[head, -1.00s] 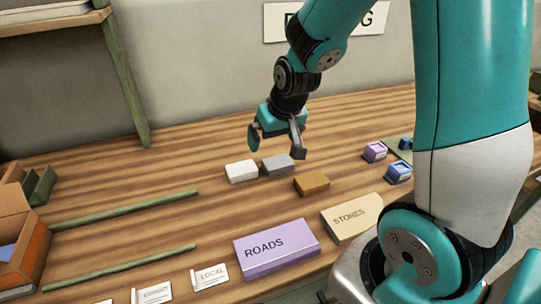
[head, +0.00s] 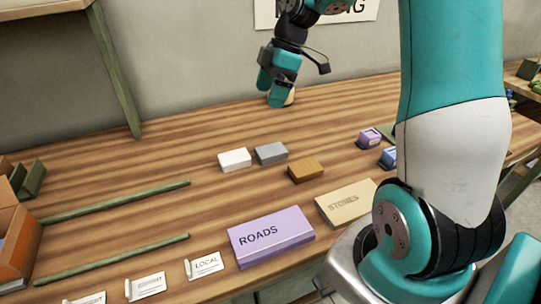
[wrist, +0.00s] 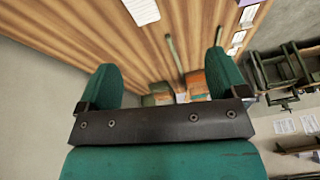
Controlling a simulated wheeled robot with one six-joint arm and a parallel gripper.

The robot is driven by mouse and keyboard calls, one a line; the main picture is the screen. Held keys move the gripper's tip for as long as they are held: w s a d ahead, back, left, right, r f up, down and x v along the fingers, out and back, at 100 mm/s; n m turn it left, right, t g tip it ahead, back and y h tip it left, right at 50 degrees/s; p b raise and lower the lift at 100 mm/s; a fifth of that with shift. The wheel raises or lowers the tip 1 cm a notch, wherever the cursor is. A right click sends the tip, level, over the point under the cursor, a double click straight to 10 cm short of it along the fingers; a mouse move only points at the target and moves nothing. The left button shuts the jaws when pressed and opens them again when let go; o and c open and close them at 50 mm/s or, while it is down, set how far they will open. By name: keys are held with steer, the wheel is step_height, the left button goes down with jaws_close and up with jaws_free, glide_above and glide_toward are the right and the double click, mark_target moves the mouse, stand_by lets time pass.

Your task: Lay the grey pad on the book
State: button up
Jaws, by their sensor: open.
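The grey pad (head: 271,153) lies flat on the striped wooden table, between a white pad (head: 234,160) and a brown block (head: 306,171). Two book-like slabs lie nearer the front: a purple one marked ROADS (head: 270,238) and a cream one marked STONES (head: 346,203). I cannot tell which is the task's book. My gripper (head: 279,86) is beyond the grey pad, near the back wall, and well away from it. In the wrist view my gripper (wrist: 165,78) has its two green fingers spread with nothing between them.
A small tan object (head: 287,98) at the table's back is partly hidden by my gripper. A purple stamp-like block (head: 369,138) and a blue one (head: 388,158) are at right. Green rails (head: 115,203) and an orange box (head: 22,245) are at left.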

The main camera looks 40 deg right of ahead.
steer(key=n, duration=0.1)
glide_toward(271, 150)
steer(key=a+f+p, duration=0.1)
steer(key=f, duration=0.1)
steer(key=shift+w+a+f+n+p, duration=0.3)
steer(key=shift+w+a+f+p, duration=0.05)
steer(key=shift+w+p, duration=0.05)
steer(key=shift+s+d+p+x, duration=0.15)
steer(key=shift+p+x, duration=0.35)
steer(key=shift+x, duration=1.05)
steer(key=shift+s+d+p+x, duration=0.15)
steer(key=shift+p+x, duration=0.3)
steer(key=shift+x, duration=1.05)
steer(key=shift+f, duration=0.1)
steer(key=c, duration=1.1)
steer(key=shift+o, duration=0.2)
